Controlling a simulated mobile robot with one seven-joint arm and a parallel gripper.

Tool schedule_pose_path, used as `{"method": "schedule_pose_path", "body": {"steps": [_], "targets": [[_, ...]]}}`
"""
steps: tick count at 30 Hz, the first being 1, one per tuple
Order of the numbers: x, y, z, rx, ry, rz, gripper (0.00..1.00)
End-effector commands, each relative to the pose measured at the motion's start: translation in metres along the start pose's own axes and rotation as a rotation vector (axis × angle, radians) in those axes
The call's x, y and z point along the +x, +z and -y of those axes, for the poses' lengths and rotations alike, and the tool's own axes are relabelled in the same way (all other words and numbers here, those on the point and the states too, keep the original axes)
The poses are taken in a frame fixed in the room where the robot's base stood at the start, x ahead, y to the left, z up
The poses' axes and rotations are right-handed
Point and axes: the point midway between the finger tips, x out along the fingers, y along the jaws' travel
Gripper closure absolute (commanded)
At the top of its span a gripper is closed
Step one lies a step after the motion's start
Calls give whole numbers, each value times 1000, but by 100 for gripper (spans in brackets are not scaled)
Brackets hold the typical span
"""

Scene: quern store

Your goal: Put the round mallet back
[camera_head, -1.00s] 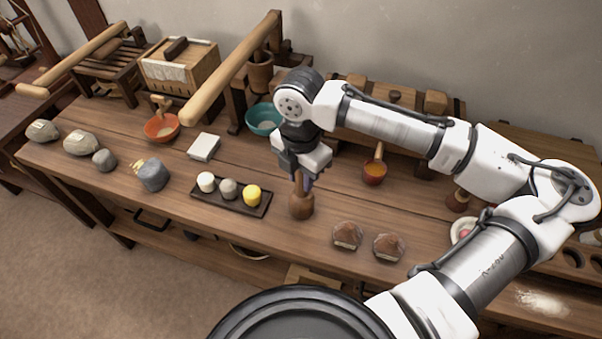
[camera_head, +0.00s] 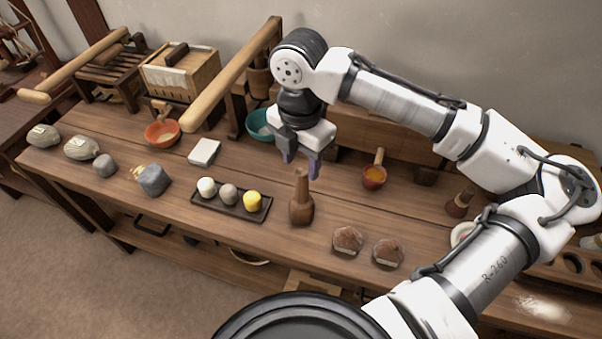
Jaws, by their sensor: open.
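The round mallet (camera_head: 301,205) is brown wood with a bulbous lower end and a thinner handle pointing up. It stands upright on the bench top, right of the dark tray. My gripper (camera_head: 301,170) is just above the mallet's handle top, with its two dark fingertips apart. It appears clear of the mallet and holds nothing.
A dark tray (camera_head: 206,202) with white, grey and yellow lumps lies left of the mallet. Two brown discs (camera_head: 347,241) lie to its right front. An orange ladle cup (camera_head: 374,176) stands behind right, and a teal bowl (camera_head: 262,124) stands behind. Bare bench (camera_head: 265,170) surrounds the mallet.

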Motion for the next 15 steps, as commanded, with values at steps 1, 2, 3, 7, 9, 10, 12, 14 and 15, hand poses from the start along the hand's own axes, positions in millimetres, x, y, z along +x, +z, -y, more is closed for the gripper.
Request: {"method": "schedule_pose_path", "body": {"steps": [1,2,3,7,9,10,12,14,15], "targets": [[-11,0,-1,0,3,2,52],[-17,0,-1,-1,2,1,52],[-24,0,-1,-2,2,1,52],[-41,0,-1,0,2,0,52],[-47,0,0,-1,0,0,52],[-48,0,0,-1,0,-1,52],[-51,0,0,-1,1,-1,52],[-52,0,0,-1,0,-1,52],[-52,0,0,-1,0,-1,52]]}}
